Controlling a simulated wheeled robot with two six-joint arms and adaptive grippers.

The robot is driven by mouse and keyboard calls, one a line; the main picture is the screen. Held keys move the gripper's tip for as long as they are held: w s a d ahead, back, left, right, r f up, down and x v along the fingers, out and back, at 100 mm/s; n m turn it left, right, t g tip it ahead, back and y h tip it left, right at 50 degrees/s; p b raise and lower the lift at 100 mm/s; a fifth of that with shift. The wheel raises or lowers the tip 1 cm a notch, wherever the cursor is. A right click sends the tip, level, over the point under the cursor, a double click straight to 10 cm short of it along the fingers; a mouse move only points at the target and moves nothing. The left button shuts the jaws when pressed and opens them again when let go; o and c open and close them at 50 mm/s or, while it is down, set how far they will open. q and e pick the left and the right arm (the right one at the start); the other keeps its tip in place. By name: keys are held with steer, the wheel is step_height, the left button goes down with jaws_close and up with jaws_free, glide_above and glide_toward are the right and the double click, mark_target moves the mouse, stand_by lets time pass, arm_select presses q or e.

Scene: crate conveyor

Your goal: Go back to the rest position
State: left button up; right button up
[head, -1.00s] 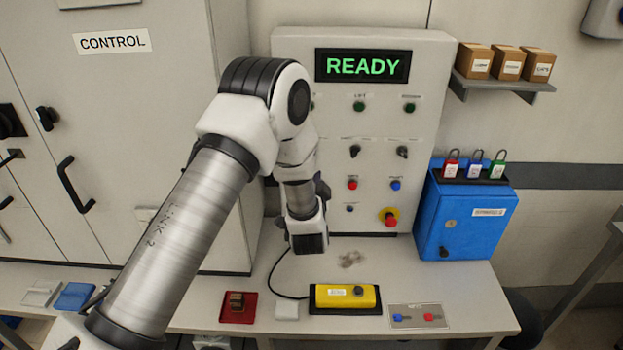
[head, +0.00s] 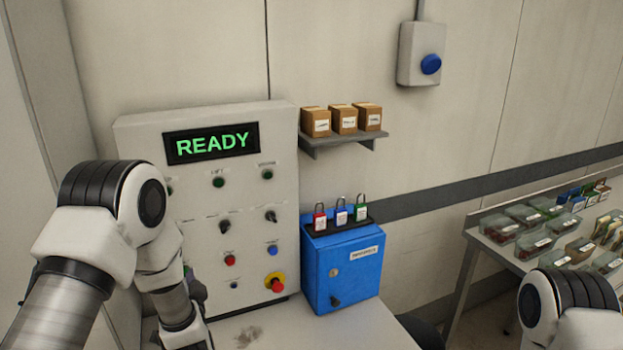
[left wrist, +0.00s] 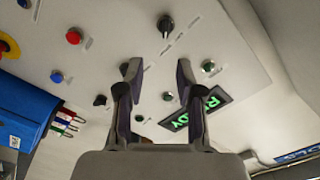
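My left arm (head: 110,220) stands raised in front of the control panel (head: 285,135) at the left of the head view, and its gripper is mostly hidden behind the wrist there. In the left wrist view my left gripper (left wrist: 160,78) is open and empty, its two fingers apart in front of the panel face. Part of my right arm (head: 568,305) shows at the bottom right of the head view; its gripper is outside the picture. The panel display (head: 211,143) reads READY in green.
A blue box (head: 342,268) with several padlocks on top stands right of the panel. A shelf (head: 345,141) with small cartons and a blue-button wall box (head: 420,53) are above. A table (head: 473,238) with bins is at the right.

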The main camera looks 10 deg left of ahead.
arm_select(q)
steer(key=s+d+f+m+g+h+b, duration=0.15)
steer(key=s+f, duration=0.25)
steer(key=f, duration=0.4)
steer(key=s+d+f+g+h, duration=0.2)
steer(key=s+f, duration=0.2)
steer(key=f, duration=0.4)
steer(key=s+d+f+m+g+h+b, duration=0.1)
steer(key=s+f+g, duration=0.1)
steer(key=s+f, duration=0.35)
steer(key=s+d+f+n+g+h, duration=0.1)
steer(key=s+d+f+n+g, duration=0.1)
steer(key=s, duration=0.5)
steer(key=s+d+f+n+g+h, duration=0.2)
steer(key=s+d+f+g, duration=0.1)
steer(key=s, duration=0.5)
steer(key=s+d+f+n+g+h, duration=0.2)
steer(key=s+f+g, duration=0.3)
steer(key=s, duration=0.2)
steer(key=shift+s+d+f+n+b, duration=0.25)
steer(key=shift+s+d+n+b, duration=0.1)
steer(key=shift+d+b, duration=0.05)
